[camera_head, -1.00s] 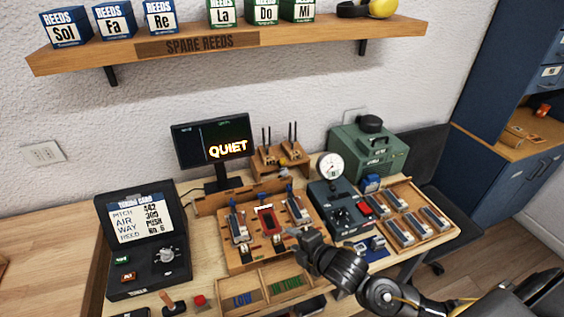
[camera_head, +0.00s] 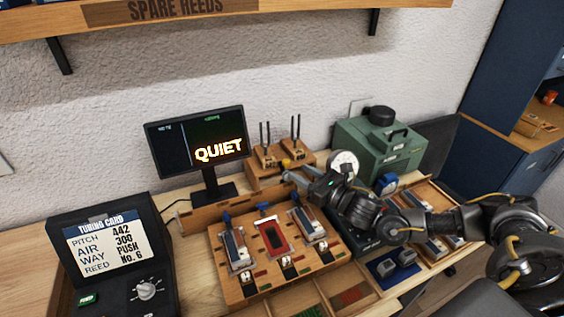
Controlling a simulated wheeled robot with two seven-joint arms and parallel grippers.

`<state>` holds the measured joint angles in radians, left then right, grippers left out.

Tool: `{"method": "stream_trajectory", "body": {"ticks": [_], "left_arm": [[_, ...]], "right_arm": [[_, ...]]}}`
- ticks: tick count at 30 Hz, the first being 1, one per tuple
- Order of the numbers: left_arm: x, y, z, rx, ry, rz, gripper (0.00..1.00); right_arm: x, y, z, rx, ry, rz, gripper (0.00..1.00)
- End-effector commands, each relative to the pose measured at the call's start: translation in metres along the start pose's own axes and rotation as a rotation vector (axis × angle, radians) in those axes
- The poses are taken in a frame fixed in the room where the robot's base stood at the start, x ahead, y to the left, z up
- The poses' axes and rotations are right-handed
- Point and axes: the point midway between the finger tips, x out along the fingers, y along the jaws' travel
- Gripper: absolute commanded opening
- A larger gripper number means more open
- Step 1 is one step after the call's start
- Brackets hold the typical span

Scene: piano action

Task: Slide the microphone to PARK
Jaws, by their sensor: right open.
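My right gripper (camera_head: 291,172) is open, its fingers pointing left, over the back of the wooden reed board (camera_head: 228,292) and just in front of the small wooden stand (camera_head: 254,177). A small yellow-and-grey piece (camera_head: 285,163) shows right at the fingertips; it may be the microphone, but it is too small and partly covered to be sure. I cannot tell whether the fingers touch it. No PARK label is readable. The board carries a red-framed plate (camera_head: 272,236) between two grey-and-blue reed plates. My left gripper is not in view.
A monitor (camera_head: 198,142) reading QUIET stands behind the board. A tuning card case (camera_head: 110,245) is at the left. A dial gauge (camera_head: 343,162) and green case (camera_head: 377,150) stand behind my right arm. Bare tabletop shows between the case and the board.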

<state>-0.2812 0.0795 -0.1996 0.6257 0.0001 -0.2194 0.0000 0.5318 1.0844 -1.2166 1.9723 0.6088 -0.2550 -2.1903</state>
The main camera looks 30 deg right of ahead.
Motion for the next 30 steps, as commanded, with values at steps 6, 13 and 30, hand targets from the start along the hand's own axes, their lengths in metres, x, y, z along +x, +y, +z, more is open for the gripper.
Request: {"method": "stream_trajectory", "body": {"ticks": [6, 13, 30], "left_arm": [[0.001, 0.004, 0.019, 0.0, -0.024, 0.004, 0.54], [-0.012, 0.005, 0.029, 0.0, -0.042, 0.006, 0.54], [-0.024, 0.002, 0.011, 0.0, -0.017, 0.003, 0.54]], "right_arm": [[-0.005, -0.008, 0.0, -0.028, -0.007, -0.009, 0.41], [0.017, -0.012, 0.004, -0.025, -0.009, -0.019, 0.41], [0.067, -0.011, -0.001, -0.023, -0.005, -0.015, 0.41]]}}
